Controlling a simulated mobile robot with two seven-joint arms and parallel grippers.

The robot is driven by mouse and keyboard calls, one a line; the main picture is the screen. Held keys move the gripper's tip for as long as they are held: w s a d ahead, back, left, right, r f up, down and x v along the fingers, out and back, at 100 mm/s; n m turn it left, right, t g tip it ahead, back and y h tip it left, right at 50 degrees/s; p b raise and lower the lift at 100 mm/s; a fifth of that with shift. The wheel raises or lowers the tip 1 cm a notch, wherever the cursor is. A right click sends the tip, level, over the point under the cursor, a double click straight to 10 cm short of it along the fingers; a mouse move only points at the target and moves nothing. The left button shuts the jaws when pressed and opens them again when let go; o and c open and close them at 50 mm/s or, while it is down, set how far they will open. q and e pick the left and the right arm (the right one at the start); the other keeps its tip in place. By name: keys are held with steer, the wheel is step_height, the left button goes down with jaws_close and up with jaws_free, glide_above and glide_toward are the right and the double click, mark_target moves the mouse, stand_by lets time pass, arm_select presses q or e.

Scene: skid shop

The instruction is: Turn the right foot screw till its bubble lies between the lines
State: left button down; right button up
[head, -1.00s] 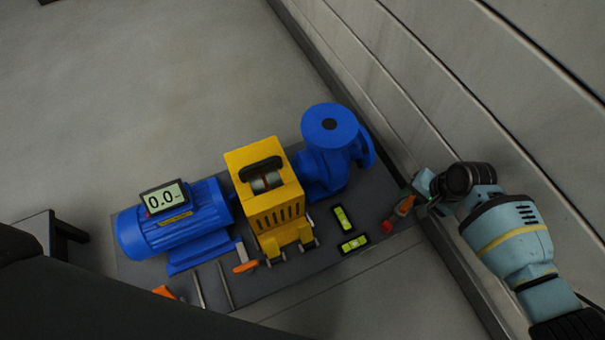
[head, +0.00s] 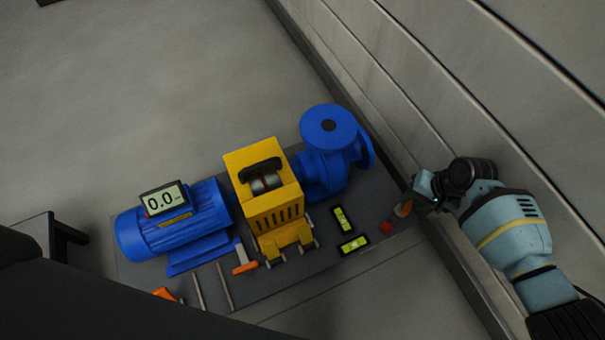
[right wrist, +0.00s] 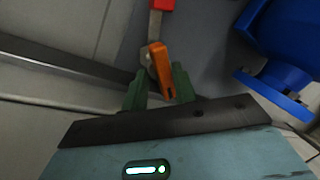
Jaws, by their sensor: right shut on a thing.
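The right foot screw's orange handle (head: 402,209) is at the right end of the grey skid plate (head: 300,275), with a small red part (head: 386,227) beside it. My right gripper (head: 411,203) is shut on this handle. In the right wrist view the orange handle (right wrist: 158,62) lies between the green fingers of the gripper (right wrist: 160,84), with the red part (right wrist: 162,5) above it. Two yellow-green vials in dark frames, one lengthwise (head: 342,219) and one crosswise (head: 354,245), sit left of the screw. Their bubbles are too small to place against the lines. My left gripper is out of view.
A blue pump (head: 327,160), a yellow coupling guard (head: 264,195) and a blue motor (head: 172,228) stand on the plate. A display (head: 163,198) on the motor reads 0.0. A panelled wall (head: 430,100) runs close along the right. Floor beyond the skid is clear.

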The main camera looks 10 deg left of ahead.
steer(key=shift+s+a, duration=0.1)
steer(key=shift+a, duration=0.3)
steer(key=shift+r+n, duration=0.1)
steer(key=shift+n, duration=0.3)
steer(key=shift+n+g, duration=0.4)
steer(key=shift+n, duration=0.6)
